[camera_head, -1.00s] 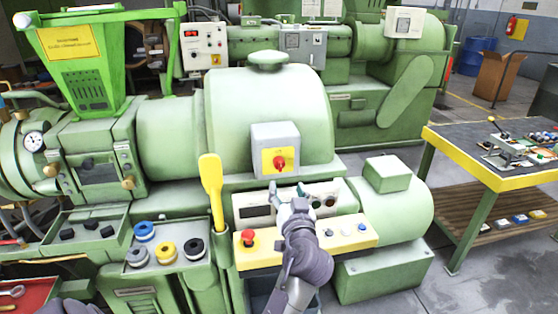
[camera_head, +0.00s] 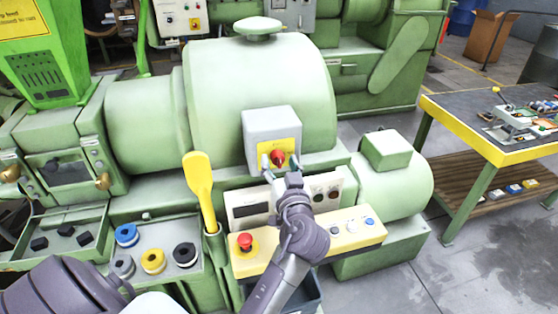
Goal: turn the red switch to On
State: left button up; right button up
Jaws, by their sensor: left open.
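The red switch (camera_head: 278,156) is a rotary knob on a yellow plate, on the front of a grey box (camera_head: 270,122) on the green extruder. My left gripper (camera_head: 280,165) is in front of it, with its two fingertips apart, one to each side of the knob's lower part. Whether the fingers touch the knob cannot be told. The gripper covers the bottom of the yellow plate. The knob's exact pointing and any On label are too small to read. My right gripper is not in view.
Below the box are a white control panel (camera_head: 250,203) and a cream ledge with a red emergency button (camera_head: 245,241). A yellow paddle (camera_head: 198,180) stands upright at the left. Several tape rolls lie on a tray. A yellow-edged workbench (camera_head: 520,152) stands at the right.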

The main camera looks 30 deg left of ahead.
pick_arm(q)
jog(key=shift+c, duration=1.4)
grip_shut()
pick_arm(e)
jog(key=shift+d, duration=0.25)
